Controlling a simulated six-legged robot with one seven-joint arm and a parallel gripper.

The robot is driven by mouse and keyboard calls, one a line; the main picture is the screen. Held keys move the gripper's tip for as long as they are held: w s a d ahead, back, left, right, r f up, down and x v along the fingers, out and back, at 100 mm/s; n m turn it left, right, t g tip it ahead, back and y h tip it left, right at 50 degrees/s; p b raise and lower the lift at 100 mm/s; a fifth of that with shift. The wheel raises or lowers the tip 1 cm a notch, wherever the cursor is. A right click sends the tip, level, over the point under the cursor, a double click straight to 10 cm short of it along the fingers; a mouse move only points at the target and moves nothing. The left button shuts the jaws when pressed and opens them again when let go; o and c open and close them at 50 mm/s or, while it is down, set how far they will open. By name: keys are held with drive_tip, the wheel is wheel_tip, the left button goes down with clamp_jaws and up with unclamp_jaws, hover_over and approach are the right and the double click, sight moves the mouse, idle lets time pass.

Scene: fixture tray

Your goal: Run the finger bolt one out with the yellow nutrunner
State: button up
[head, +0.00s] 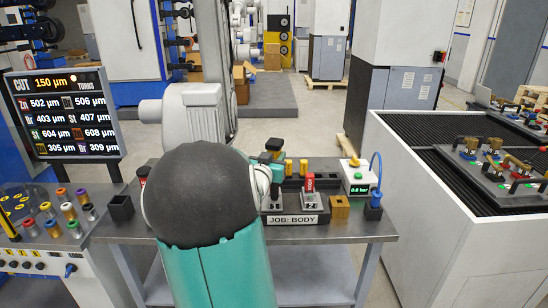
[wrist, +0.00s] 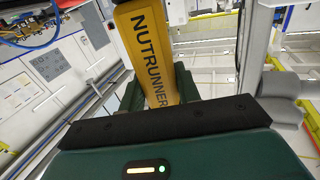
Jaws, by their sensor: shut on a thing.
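The yellow nutrunner (wrist: 150,50) stands between the dark green fingers of my gripper (wrist: 158,92) in the wrist view; its lettering faces the camera and its working end is out of sight. In the head view my gripper (head: 274,168) is small, beyond my arm, over the back of the bench fixture. The fixture carries a "JOB: BODY" plate (head: 293,219) and has upright yellow pieces (head: 289,167) and a red-topped clamp-like part (head: 310,182). My arm hides the fixture's left part. I cannot tell which piece is finger bolt one, or whether the nutrunner touches it.
A grey unit (head: 356,176) reading 0.0 bar, with a blue hose (head: 376,170), stands at the bench's right end. A brown block (head: 340,207) and a black holder (head: 120,207) stand on the bench. A readout screen (head: 62,113) is at left; a large grey cabinet (head: 440,210) is at right.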

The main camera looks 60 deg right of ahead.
sight(274, 142)
drive_tip(key=shift+f, duration=0.35)
idle(1.9)
drive_tip(key=shift+a, duration=0.1)
drive_tip(key=shift+r, duration=3.3)
drive_tip(key=s+a+r, duration=0.5)
drive_tip(key=a+r, duration=0.1)
drive_tip(key=a, duration=0.4)
drive_tip(key=shift+s+a, duration=0.2)
drive_tip(key=shift+a, duration=0.05)
